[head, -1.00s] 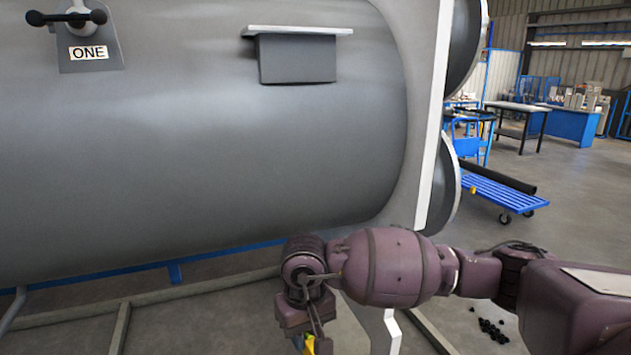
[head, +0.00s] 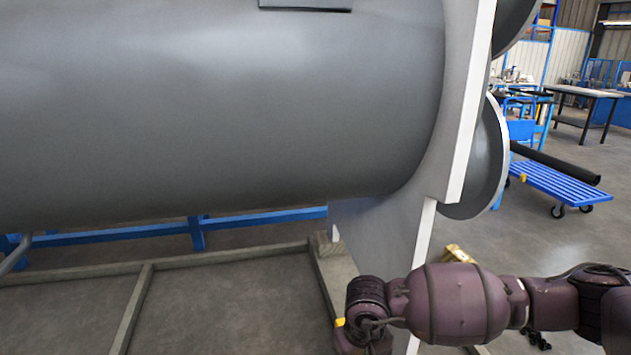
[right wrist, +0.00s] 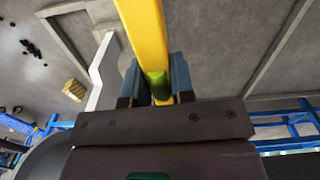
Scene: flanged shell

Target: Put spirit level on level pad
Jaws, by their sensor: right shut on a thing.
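The spirit level (right wrist: 143,25) is a yellow bar with a green vial. In the right wrist view it runs up out of the top of the frame. My right gripper (right wrist: 155,86) is shut on it, with one blue-grey finger on each side near the vial. In the head view a small yellow bit of the level (head: 340,322) shows beside my right wrist at the bottom; the fingers are hidden there. Only the underside of the pad bracket (head: 305,4) on the grey shell shows at the top edge; its top surface is out of frame. My left gripper is not in view.
The large grey shell (head: 220,110) fills the left and middle, with a pale flange (head: 465,110) at its right end. A frame beam (head: 145,300) lies below. A yellow block (head: 460,254), black pieces (head: 535,342) and a blue trolley (head: 560,185) are at the right.

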